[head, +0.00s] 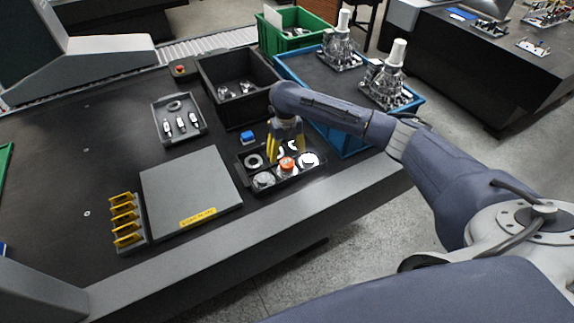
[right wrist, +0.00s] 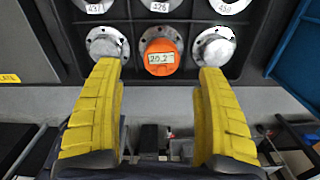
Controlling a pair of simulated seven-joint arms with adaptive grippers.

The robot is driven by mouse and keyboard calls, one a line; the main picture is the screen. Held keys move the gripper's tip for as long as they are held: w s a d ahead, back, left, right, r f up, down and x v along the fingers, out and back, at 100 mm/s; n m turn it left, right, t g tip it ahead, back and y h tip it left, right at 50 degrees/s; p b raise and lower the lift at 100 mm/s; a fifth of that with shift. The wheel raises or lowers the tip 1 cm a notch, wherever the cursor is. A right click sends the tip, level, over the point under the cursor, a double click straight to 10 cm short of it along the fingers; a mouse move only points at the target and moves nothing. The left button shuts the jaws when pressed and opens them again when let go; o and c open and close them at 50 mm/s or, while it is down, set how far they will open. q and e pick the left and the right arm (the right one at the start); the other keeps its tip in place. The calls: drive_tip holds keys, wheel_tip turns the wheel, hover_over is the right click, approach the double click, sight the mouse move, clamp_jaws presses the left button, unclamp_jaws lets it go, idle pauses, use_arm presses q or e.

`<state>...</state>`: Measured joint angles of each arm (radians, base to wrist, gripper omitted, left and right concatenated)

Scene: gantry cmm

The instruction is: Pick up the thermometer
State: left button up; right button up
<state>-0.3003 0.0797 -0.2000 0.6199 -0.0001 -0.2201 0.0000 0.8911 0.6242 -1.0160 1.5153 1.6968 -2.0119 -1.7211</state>
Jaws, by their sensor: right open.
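The thermometer (head: 287,164) is a small orange round piece with a display. It sits in the front row of a black compartment tray (head: 240,171) near the table's front edge. In the right wrist view the thermometer (right wrist: 160,57) reads 20.2 and lies between two silver flanged discs. My right gripper (head: 286,150) points down over the tray, its yellow fingers open. In the right wrist view the open gripper (right wrist: 159,75) has one fingertip on each side of the thermometer in the picture, with nothing held. I cannot tell the height gap. My left gripper is not in view.
Silver discs (right wrist: 213,52) flank the thermometer closely.

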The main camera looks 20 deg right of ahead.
sight(287, 162)
drive_tip(key=shift+d+f, duration=0.15)
drive_tip(key=shift+f, duration=3.05)
drive_tip(key=c, duration=1.5)
